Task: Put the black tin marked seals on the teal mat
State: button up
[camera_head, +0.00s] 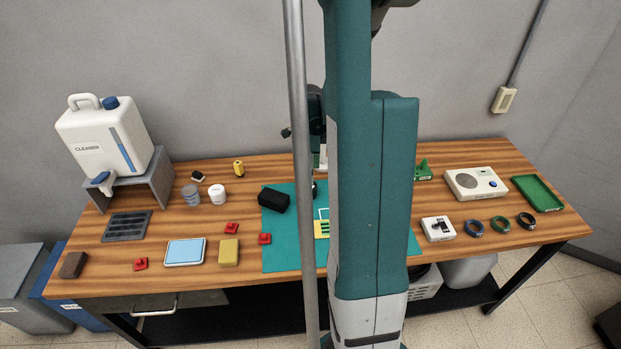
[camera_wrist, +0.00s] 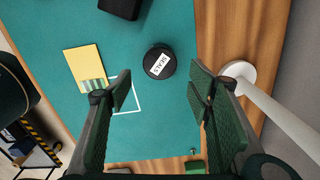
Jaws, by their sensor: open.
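The black round tin (camera_wrist: 159,62) with a white SEALS label lies label-up on the teal mat (camera_wrist: 75,30), close to the mat's wood-side edge in the wrist view. A small part of the tin (camera_head: 315,189) shows near the mat's back edge in the head view, mostly hidden by my arm. The teal mat (camera_head: 282,250) is also partly hidden there. My gripper (camera_wrist: 160,88) is open and empty. Its two green-padded fingers are spread wide, with the tin ahead of the gap and apart from both fingers.
A yellow notepad (camera_wrist: 84,66), a white outline (camera_wrist: 139,98) and a black box (camera_wrist: 121,7) are on the mat near the tin. A white round base with a pole (camera_wrist: 240,72) stands just off the mat. A red piece (camera_head: 264,239) lies at the mat's left.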

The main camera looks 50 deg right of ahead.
jog(key=shift+r, duration=1.65)
jog(key=shift+a, duration=0.1)
jog(key=w+a+r+n+t, duration=0.1)
jog(key=a+r+n, duration=0.4)
jog(key=a, duration=0.3)
jog(key=w+a+r+n+t+h, duration=0.1)
jog(key=a+r+n, duration=0.35)
jog(key=a, duration=0.45)
jog(key=w+a+r+n+t, duration=0.1)
jog(key=a+r+n, duration=0.35)
jog(key=a, duration=0.35)
jog(key=s+a+r+n+t, duration=0.1)
jog(key=s+a+n, duration=0.2)
jog(key=a+n, duration=0.2)
jog(key=s+a+r+n+t, duration=0.1)
jog(key=s+a+n, duration=0.3)
jog(key=a, duration=0.6)
jog(key=s+a+r+n+t+y, duration=0.1)
jog(key=s+a+r+n+t, duration=0.1)
jog(key=a+n, duration=0.4)
jog(key=shift+s+a+r, duration=0.6)
jog(key=shift+s+a, duration=0.1)
jog(key=shift+a, duration=0.05)
